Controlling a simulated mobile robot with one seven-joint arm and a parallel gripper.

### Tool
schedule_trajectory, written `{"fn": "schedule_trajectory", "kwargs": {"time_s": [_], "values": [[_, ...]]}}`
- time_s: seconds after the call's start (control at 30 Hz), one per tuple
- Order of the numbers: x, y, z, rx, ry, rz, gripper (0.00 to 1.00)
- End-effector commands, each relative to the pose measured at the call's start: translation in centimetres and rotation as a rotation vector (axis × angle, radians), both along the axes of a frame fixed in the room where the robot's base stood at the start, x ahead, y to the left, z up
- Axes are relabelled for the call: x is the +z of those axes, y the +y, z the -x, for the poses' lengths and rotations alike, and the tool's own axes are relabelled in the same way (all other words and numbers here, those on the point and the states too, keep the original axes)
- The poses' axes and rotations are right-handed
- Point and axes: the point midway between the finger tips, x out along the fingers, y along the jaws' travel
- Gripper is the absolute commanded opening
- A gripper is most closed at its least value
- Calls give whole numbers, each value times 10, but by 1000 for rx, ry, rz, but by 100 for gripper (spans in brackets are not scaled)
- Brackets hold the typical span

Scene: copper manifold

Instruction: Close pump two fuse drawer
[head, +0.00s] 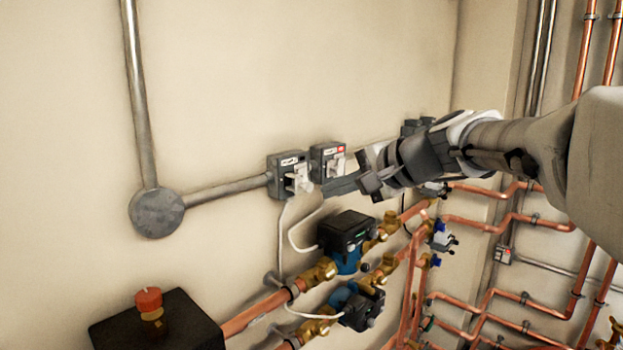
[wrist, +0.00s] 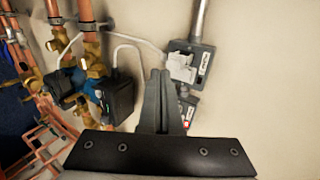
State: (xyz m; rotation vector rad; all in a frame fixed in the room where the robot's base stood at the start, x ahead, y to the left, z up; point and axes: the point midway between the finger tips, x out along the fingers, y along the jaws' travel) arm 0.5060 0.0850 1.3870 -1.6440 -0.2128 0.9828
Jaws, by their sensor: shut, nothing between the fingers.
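Two grey fuse boxes are on the wall: a left one (head: 288,162) and a right one (head: 322,152) with a red mark. Their labels are too small to read, so I cannot tell which is pump two. A pale fuse drawer (head: 300,183) sticks out of the left box; it also shows in the wrist view (wrist: 180,67). The right box has a pale drawer (head: 337,164) too. My gripper (head: 326,188) is shut and empty, its tips just right of the left box's drawer; I cannot tell whether they touch. In the wrist view the fingers (wrist: 158,74) partly hide the right box (wrist: 190,108).
Below the boxes are two pumps (head: 346,228) with brass valves and copper pipes (head: 260,312). White cables hang from the boxes. A conduit (head: 225,190) runs left to a round junction box (head: 157,212). The wall above the boxes is clear.

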Motion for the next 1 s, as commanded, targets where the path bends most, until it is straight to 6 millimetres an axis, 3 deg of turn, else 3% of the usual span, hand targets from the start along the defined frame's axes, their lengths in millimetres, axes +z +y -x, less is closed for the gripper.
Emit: {"fn": "schedule_trajectory", "kwargs": {"time_s": [0.2, 0.67, 1.0], "values": [[3, 17, -17, 2, -1, 1, 0], [2, 21, -21, 1, -1, 1, 0], [2, 46, -46, 2, -1, 1, 0]]}}
